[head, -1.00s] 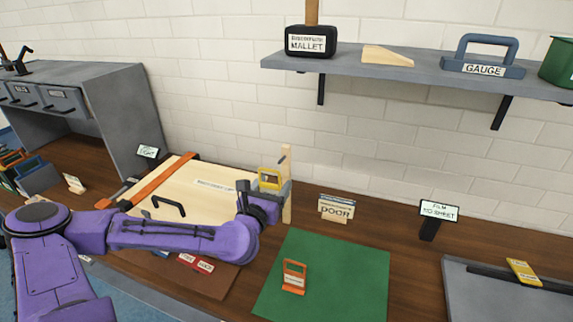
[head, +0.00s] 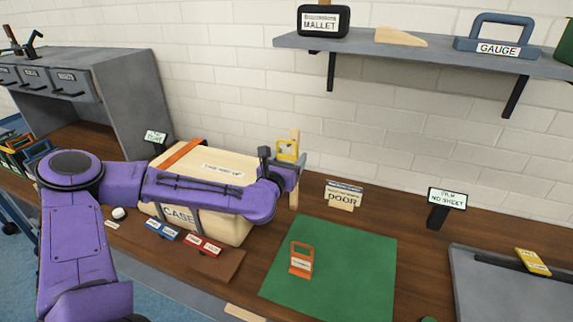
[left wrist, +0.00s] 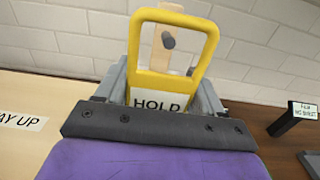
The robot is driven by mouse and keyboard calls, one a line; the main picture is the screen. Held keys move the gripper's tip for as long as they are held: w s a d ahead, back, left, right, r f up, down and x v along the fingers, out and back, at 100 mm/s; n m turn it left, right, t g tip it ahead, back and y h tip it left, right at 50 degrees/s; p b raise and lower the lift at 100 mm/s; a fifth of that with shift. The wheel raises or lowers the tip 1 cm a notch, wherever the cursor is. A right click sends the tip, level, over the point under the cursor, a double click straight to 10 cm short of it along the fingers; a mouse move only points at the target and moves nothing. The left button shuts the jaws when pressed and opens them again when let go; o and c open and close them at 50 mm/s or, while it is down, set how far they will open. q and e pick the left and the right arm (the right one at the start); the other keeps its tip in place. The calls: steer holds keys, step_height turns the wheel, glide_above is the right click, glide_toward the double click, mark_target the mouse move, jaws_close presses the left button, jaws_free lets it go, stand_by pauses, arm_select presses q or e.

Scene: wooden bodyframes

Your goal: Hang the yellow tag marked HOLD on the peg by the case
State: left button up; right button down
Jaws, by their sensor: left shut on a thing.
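My left gripper (head: 283,164) is shut on the yellow tag (head: 288,149), holding it upright by its lower part. In the left wrist view the gripper (left wrist: 160,100) shows the tag's yellow frame (left wrist: 143,58) and the word HOLD on its white lower face. A dark peg (left wrist: 168,42) on a pale wooden post (head: 294,192) shows through the tag's opening. I cannot tell whether the peg reaches into the opening. The post stands at the right end of the pale case (head: 225,155), partly behind my arm. My right gripper is not in view.
An orange tag (head: 301,261) lies on a green mat (head: 350,268). A DOOR sign (head: 343,195) stands right of the post. A shelf (head: 430,56) hangs above on the right. Another yellow tag (head: 532,262) is on a grey board (head: 505,292) at right.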

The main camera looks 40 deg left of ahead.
arm_select(q)
steer(key=shift+w+a+f+b, duration=0.15)
steer(key=shift+w+b, duration=0.2)
steer(key=shift+w, duration=0.2)
steer(key=shift+w+a+f+b, duration=0.15)
steer(key=shift+w+b, duration=0.15)
steer(key=shift+w, duration=0.2)
steer(key=shift+w+a+f+b, duration=0.1)
steer(key=shift+w+f+b, duration=0.1)
steer(key=shift+w+b, duration=0.4)
steer(key=shift+s, duration=0.15)
steer(key=o, duration=1.1)
steer(key=b+v, duration=0.1)
steer(key=v, duration=0.9)
steer(key=shift+s, duration=0.2)
